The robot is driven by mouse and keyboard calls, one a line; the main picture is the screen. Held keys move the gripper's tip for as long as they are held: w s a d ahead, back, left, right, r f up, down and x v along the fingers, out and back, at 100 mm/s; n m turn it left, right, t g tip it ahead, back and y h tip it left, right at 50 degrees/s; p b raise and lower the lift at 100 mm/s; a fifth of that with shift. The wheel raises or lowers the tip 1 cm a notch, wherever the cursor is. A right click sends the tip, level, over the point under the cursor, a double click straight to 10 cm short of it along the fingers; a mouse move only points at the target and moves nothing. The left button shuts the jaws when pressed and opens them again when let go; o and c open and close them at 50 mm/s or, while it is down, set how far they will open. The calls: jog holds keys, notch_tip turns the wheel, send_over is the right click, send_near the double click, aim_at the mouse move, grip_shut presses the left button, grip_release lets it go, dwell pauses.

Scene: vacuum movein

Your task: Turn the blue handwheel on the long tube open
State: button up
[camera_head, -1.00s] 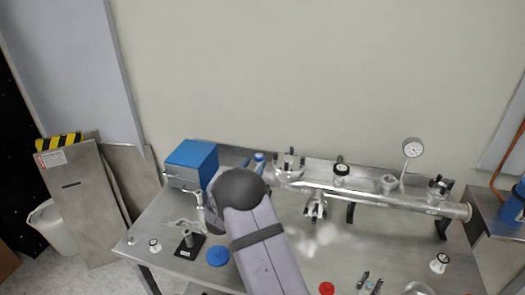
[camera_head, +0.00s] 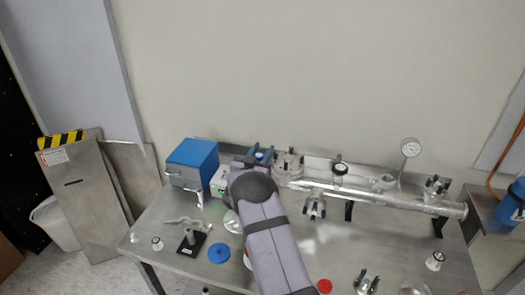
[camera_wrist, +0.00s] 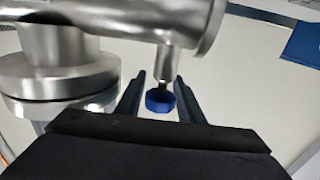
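The long steel tube (camera_head: 395,202) lies along the back of the table. The blue handwheel (camera_head: 259,155) is at its left end, partly hidden by my gripper (camera_head: 262,158). In the wrist view the blue handwheel (camera_wrist: 160,100) sits on a short steel stem below a steel pipe (camera_wrist: 140,18). My gripper (camera_wrist: 160,98) is open, with one finger on each side of the handwheel. Small gaps show between the fingers and the handwheel, so I see no contact. How deep the fingers reach around it is hard to tell.
A steel flange (camera_wrist: 55,75) stands close to the left finger in the wrist view. A blue box (camera_head: 192,163) and a small green-lit box (camera_head: 219,186) stand left of my arm. A blue disc (camera_head: 218,253) lies in front.

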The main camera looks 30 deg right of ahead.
jog(key=c, duration=0.8)
jog(key=shift+n+t+y+b, duration=0.3)
jog(key=shift+t+b, duration=0.05)
jog(key=shift+t, duration=0.05)
jog(key=shift+w+a+n+t+y+b, duration=0.1)
jog(key=shift+n+t+y+b, duration=0.3)
jog(key=shift+y, duration=0.1)
jog(key=shift+w+a, duration=0.1)
jog(key=o, duration=0.8)
